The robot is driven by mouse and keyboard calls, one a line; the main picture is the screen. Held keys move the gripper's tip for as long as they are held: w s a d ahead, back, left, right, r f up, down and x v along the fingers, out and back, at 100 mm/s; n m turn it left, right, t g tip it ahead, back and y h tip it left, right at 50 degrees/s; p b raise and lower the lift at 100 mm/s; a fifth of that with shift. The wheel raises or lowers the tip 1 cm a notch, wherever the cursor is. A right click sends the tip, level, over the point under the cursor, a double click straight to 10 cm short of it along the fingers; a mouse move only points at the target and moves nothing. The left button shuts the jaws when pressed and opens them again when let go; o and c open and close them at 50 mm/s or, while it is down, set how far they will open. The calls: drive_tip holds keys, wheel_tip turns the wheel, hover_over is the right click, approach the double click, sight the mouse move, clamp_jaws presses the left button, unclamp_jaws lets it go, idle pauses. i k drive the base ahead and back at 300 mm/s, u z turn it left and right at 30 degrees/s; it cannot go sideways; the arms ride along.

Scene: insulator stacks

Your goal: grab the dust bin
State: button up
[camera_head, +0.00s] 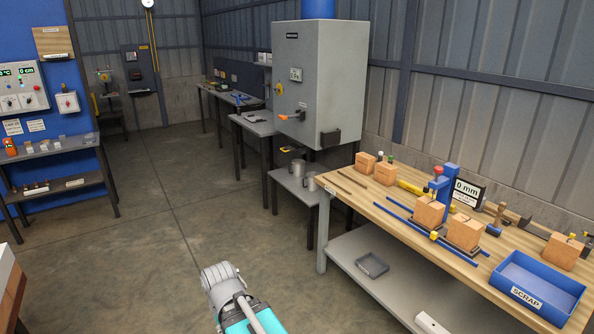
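No object is labelled as a dust bin. A blue open bin (536,289) marked SCRAP sits on the near right corner of the wooden workbench top (410,225), and it looks empty. A small dark grey open tray (372,265) lies on the lower shelf (398,284) of the same bench. I cannot tell from the picture which of them is the dust bin. Part of my arm, grey and teal, shows at the bottom centre, left of the bench and apart from both. My gripper's fingers do not show.
The bench also holds several wooden blocks (430,212), blue rods (410,220), a blue fixture (447,184) and a 0 mm display (468,192). A grey cabinet (320,75) stands behind. A blue panel station (50,90) is at left. The concrete floor (170,220) between is clear.

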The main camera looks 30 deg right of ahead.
sight(296, 169)
drive_tip(key=i, duration=3.15)
drive_tip(key=z, duration=0.5)
drive_tip(key=i, duration=1.55)
drive_tip(key=z, duration=0.5)
drive_tip(key=i, duration=0.9)
drive_tip(key=z, duration=0.2)
